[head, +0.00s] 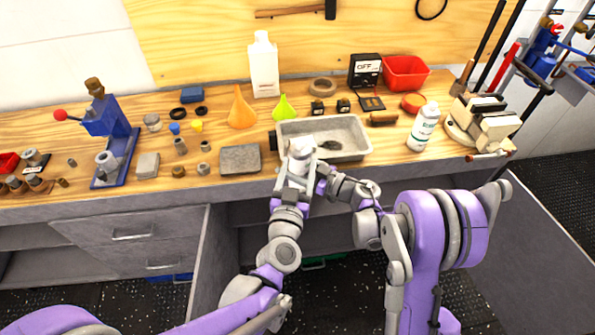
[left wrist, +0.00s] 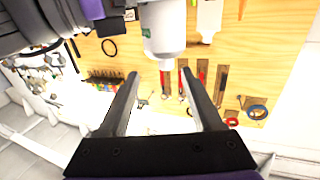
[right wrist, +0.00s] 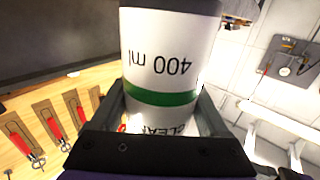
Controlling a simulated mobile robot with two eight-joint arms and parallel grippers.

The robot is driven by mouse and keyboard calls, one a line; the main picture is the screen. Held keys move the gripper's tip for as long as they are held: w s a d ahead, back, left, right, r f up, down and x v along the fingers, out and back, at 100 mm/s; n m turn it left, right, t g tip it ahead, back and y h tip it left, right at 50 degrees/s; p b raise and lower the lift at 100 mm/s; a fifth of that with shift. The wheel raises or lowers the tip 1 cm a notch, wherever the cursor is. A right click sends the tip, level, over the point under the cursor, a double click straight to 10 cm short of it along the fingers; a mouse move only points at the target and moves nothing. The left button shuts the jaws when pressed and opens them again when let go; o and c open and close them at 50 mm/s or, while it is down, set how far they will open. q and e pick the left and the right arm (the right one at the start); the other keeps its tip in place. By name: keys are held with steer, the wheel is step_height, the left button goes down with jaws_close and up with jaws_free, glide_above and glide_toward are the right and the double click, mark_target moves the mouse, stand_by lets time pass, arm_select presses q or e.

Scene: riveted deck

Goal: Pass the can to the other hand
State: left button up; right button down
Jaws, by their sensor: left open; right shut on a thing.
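A white can (head: 301,146) is held up in front of the bench's near edge, before the grey tray. In the right wrist view the can (right wrist: 170,55) fills the middle, with a green band and upside-down "400 ml" lettering. My right gripper (right wrist: 160,105) is shut on it, a finger on each side. My left gripper (head: 293,186) is just below the can in the head view. In the left wrist view my left gripper (left wrist: 161,78) is open and empty between its fingers, and the can (left wrist: 163,30) shows just beyond the fingertips. My right gripper's fingers are largely hidden in the head view.
The grey tray (head: 352,128) stands on the wooden bench behind the grippers. A white spray bottle (head: 424,127), a vise (head: 484,122), an orange funnel (head: 241,109) and a grey block (head: 240,159) stand around it. An open cabinet door (head: 545,225) sticks out at right.

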arm_select(q)
steer(key=x, duration=1.1)
steer(key=shift+r, duration=0.1)
steer(key=shift+s, duration=0.1)
steer(key=c, duration=0.9)
jaws_close()
